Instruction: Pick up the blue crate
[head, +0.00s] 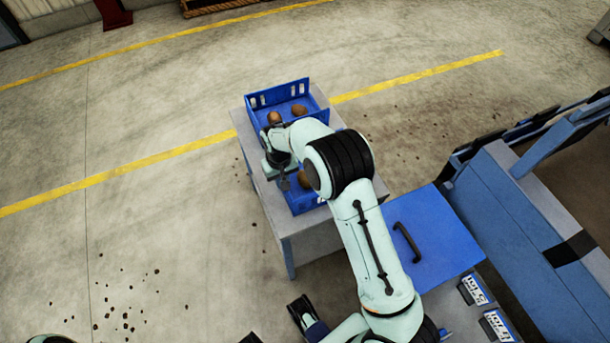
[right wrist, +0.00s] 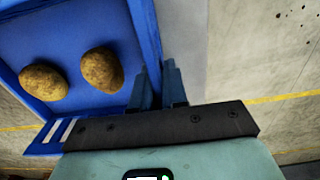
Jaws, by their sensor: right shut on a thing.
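The blue crate (head: 261,99) sits on a small grey table, with brown potatoes (head: 299,110) inside. My right arm reaches over it from the lower right and hides its middle. My right gripper (head: 285,180) is at the crate's left long side. In the right wrist view, the crate wall (right wrist: 146,35) runs down between the two fingers of my right gripper (right wrist: 159,88), which is shut on it. Two potatoes (right wrist: 101,69) lie on the crate floor there. I cannot make out my left gripper in the head view.
The grey table (head: 246,122) has a narrow bare edge around the crate. A blue panel with a black handle (head: 430,238) is at the right, beside a blue and grey machine (head: 520,200). Concrete floor with yellow lines lies open to the left and behind.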

